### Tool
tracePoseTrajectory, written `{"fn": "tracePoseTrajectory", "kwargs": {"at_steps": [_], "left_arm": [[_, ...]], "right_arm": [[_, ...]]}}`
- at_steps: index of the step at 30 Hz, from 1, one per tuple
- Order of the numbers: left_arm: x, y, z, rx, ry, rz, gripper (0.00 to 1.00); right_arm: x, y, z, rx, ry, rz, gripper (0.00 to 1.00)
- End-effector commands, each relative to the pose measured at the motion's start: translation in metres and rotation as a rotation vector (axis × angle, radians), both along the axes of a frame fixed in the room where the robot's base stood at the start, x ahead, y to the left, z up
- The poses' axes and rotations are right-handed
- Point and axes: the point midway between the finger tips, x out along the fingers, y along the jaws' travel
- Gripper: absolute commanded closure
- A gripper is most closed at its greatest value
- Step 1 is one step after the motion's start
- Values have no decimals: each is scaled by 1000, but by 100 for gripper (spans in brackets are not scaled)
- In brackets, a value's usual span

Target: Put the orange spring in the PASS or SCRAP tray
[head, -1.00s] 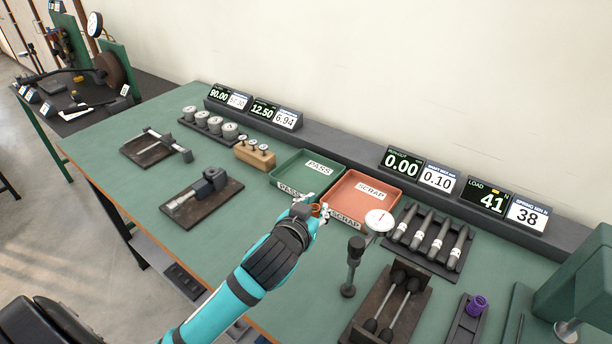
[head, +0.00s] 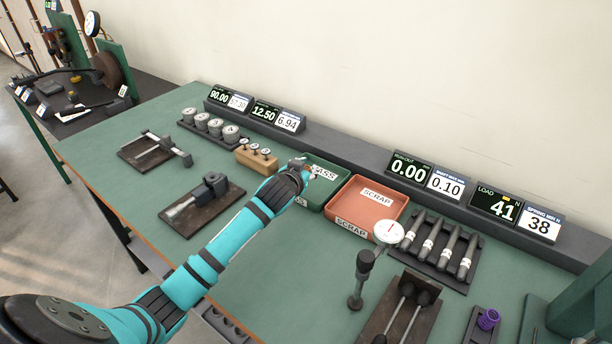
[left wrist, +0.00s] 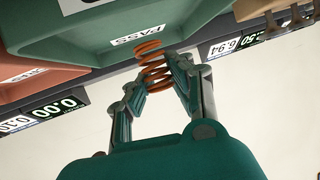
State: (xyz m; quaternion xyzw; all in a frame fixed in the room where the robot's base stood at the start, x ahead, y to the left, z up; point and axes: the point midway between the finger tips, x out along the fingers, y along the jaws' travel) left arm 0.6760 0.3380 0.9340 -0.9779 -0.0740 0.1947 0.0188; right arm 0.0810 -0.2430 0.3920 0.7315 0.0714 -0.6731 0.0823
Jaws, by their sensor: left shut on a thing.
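My left gripper (head: 298,166) is shut on the orange spring, over the green PASS tray (head: 328,191) in the head view. The spring (left wrist: 152,66) shows between the fingertips in the left wrist view; in the head view it is hidden by the hand. In the wrist view its coils lie close to the PASS-labelled side of the tray (left wrist: 110,28); I cannot tell whether they touch. The orange-red SCRAP tray (head: 372,213) stands just right of the PASS tray and looks empty. My right gripper is not in view.
The load display (head: 492,204) reads 41, beside a SPRING MIN card (head: 541,226) reading 38. A wooden block with small weights (head: 256,158) stands left of the PASS tray. A dial gauge on a stand (head: 387,233) is in front of the SCRAP tray.

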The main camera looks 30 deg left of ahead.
Motion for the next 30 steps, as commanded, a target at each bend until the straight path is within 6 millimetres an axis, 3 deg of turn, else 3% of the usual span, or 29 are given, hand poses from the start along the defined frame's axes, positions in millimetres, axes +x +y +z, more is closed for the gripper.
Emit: {"fn": "tracePoseTrajectory", "kwargs": {"at_steps": [4,12,23,24,29,30], "left_arm": [[6,4,-4,-1,2,-1,100],[6,4,-35,-1,1,-1,100],[6,4,-40,-1,1,-2,100],[6,4,-40,-1,1,-1,78],[6,4,-39,-1,1,-1,57],[6,4,-39,0,1,-1,56]], "right_arm": [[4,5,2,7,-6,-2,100],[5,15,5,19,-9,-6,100],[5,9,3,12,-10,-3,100],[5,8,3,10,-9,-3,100],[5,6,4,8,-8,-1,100],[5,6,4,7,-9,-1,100]]}}
